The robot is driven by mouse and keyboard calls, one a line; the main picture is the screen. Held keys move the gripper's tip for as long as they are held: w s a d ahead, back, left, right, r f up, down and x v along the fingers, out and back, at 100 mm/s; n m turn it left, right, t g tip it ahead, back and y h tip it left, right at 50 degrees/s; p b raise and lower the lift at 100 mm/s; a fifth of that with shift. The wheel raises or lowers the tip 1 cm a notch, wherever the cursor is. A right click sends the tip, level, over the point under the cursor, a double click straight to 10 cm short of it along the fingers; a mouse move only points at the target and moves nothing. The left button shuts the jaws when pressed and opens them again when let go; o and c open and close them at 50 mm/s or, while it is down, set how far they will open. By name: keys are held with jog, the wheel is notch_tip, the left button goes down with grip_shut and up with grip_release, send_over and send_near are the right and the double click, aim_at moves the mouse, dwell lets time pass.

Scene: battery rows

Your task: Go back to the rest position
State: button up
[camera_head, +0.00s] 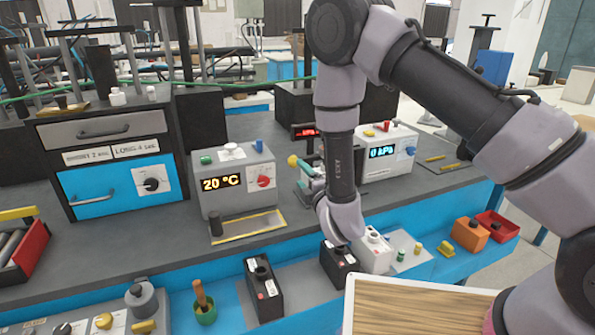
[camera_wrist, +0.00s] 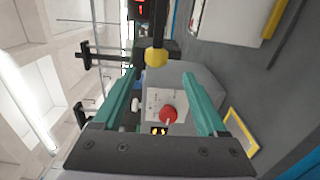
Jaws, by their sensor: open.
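My gripper (camera_wrist: 162,80) is open, with two teal fingers apart and nothing held between them. In the head view it shows small and partly hidden behind my forearm, above the bench. It points toward the grey box with the "20 °C" display (camera_head: 237,183), whose red knob (camera_wrist: 168,114) shows between the fingers in the wrist view. A yellow ball (camera_wrist: 156,57) on a dark rod is close to the fingertips; I cannot tell whether they touch it. My arm reaches in from the right and bends down over the bench.
Black batteries (camera_head: 263,290) and a white one (camera_head: 374,252) stand along the bench front. A white box with a "0 kPa" display (camera_head: 389,153) is right of my forearm. A blue-drawered cabinet (camera_head: 120,188) stands left. Orange (camera_head: 470,234) and red (camera_head: 497,226) containers sit at right.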

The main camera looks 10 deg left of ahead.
jog(key=shift+s+d, duration=0.1)
jog(key=shift+s, duration=0.05)
jog(key=w+d+r+m+g+h, duration=0.1)
jog(key=w+d+r+m+h, duration=0.3)
jog(key=d+r+m, duration=0.5)
jog(key=w+d+r+m+h, duration=0.2)
jog(key=w+d+r+m, duration=0.5)
jog(key=r, duration=0.3)
jog(key=s+d+r+m+g+h, duration=0.1)
jog(key=s+d+r+m, duration=0.2)
jog(key=d+r, duration=0.25)
jog(key=s+d+r+m+g, duration=0.2)
jog(key=s+d+r, duration=0.15)
jog(key=d, duration=0.25)
jog(key=s+d+r+m+g, duration=0.2)
jog(key=s+d+m, duration=0.2)
jog(key=s, duration=0.7)
jog(key=s+d+r+m+g+h, duration=0.1)
jog(key=s+d+r+m+g, duration=0.1)
jog(key=s+d, duration=0.5)
jog(key=s+r+m, duration=0.1)
jog(key=s+m, duration=0.1)
jog(key=s, duration=0.3)
jog(key=shift+d+r, duration=0.15)
jog(key=shift+r, duration=0.1)
